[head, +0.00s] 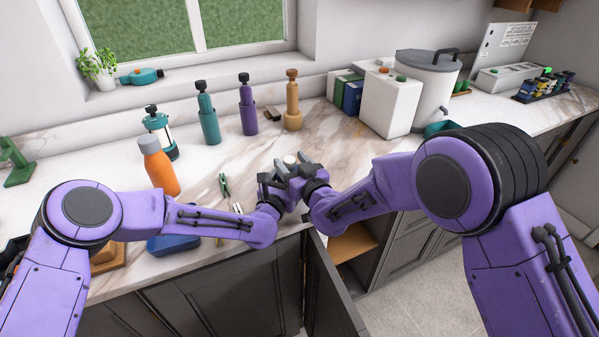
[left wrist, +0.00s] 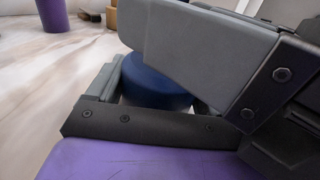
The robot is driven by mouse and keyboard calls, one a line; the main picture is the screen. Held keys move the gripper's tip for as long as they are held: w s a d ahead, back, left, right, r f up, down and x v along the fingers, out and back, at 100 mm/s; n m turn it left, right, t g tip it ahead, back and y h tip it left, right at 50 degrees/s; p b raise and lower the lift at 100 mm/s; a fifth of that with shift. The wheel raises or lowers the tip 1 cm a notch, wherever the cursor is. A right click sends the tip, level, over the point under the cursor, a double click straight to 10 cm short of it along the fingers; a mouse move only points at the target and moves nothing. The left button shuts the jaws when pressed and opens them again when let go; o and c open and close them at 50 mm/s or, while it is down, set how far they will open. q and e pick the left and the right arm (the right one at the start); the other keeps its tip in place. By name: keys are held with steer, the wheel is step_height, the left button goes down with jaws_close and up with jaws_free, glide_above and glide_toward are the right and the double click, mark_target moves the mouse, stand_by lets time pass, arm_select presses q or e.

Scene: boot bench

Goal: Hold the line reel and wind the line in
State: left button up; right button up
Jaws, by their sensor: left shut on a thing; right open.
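My two grippers meet above the counter in the middle of the head view. My left gripper (head: 279,168) is shut on a dark blue round thing (left wrist: 157,86), which shows between grey fingers in the left wrist view; it appears to be the line reel. My right gripper (head: 304,161) is open, close beside the left one. A small pale round piece (head: 290,158) shows between the fingertips; I cannot tell whether it belongs to the reel. The fingers hide most of the reel in the head view. No line can be made out.
An orange bottle (head: 158,166), a teal lantern (head: 160,132) and teal, purple and tan bottles (head: 293,105) stand behind and left of the grippers. Green-handled pliers (head: 224,186) lie on the counter (head: 238,158). A white box (head: 389,103) stands right. A cabinet door (head: 328,290) hangs open below.

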steer(key=v, duration=1)
steer(key=shift+s, duration=0.25)
steer(key=shift+d+r, duration=0.1)
steer(key=shift+d, duration=0.05)
steer(key=w+d+n+g+y, duration=0.3)
steer(key=w+d+y, duration=0.2)
steer(key=w+d, duration=0.1)
steer(key=w+a+n+g, duration=0.1)
steer(key=a, duration=0.2)
steer(key=w+a+n+g+y, duration=0.1)
steer(key=w+a, duration=0.1)
steer(key=a, duration=0.2)
steer(key=w+a+n+g+y, duration=0.1)
steer(key=w+a, duration=0.1)
steer(key=a, duration=0.2)
steer(key=shift+a, duration=0.1)
steer(key=c, duration=1)
